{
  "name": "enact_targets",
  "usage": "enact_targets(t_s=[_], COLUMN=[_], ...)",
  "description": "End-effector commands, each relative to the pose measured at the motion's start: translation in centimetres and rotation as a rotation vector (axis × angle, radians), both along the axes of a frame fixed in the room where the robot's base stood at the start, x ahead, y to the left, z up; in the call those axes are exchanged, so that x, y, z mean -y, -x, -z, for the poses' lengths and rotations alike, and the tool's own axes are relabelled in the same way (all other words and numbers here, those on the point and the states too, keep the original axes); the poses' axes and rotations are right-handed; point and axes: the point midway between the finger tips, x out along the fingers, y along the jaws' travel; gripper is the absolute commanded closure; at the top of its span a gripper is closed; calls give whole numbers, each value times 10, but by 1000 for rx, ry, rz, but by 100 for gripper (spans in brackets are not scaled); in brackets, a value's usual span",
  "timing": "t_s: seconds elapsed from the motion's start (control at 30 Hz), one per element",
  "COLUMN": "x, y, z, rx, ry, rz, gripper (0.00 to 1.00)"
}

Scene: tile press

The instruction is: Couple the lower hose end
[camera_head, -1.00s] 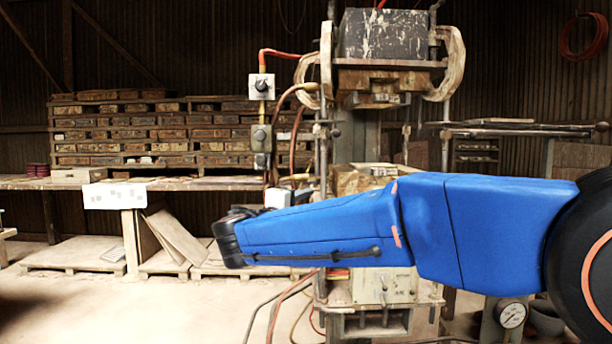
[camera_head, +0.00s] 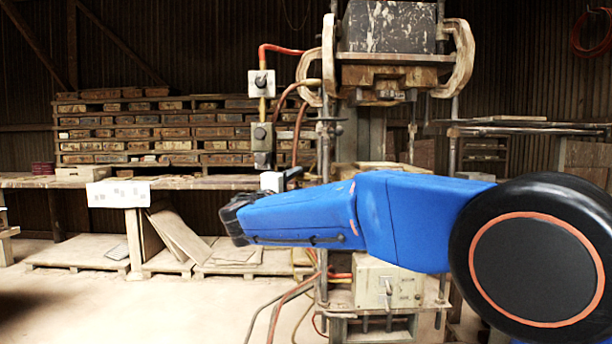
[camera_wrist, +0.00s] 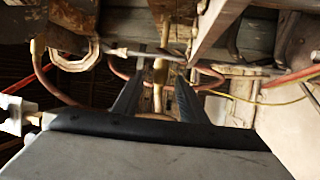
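My gripper (camera_head: 284,179) shows as a grey body with dark fingers beside the left post of the press, partly hidden behind my blue arm. In the wrist view its two dark fingers (camera_wrist: 158,92) stand apart. A hose with a brass-coloured end (camera_wrist: 159,75) shows upright in the gap between them, with space visible on both sides. I cannot tell how far ahead of the fingertips it is. Reddish-brown hoses (camera_head: 299,120) hang beside the left post of the press (camera_head: 388,72). I cannot tell which is the lower hose end in the head view.
Grey boxes (camera_head: 262,136) are mounted left of the press, close to my gripper. Other hoses (camera_head: 276,305) trail on the floor. A bench (camera_head: 215,183) and stacked bricks (camera_head: 140,134) stand behind. A lower control box (camera_head: 392,283) sits below my arm. A loose hose also crosses the wrist view (camera_wrist: 60,92).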

Motion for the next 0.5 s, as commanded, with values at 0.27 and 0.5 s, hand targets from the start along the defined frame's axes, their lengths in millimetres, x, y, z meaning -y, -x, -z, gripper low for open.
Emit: enact_targets(t_s=[0.27,0.5], x=[19,29], y=[-45,-69], z=[-8,-13], rx=[0,-1], ry=[1,-1], rz=[2,1], gripper=[61,61])
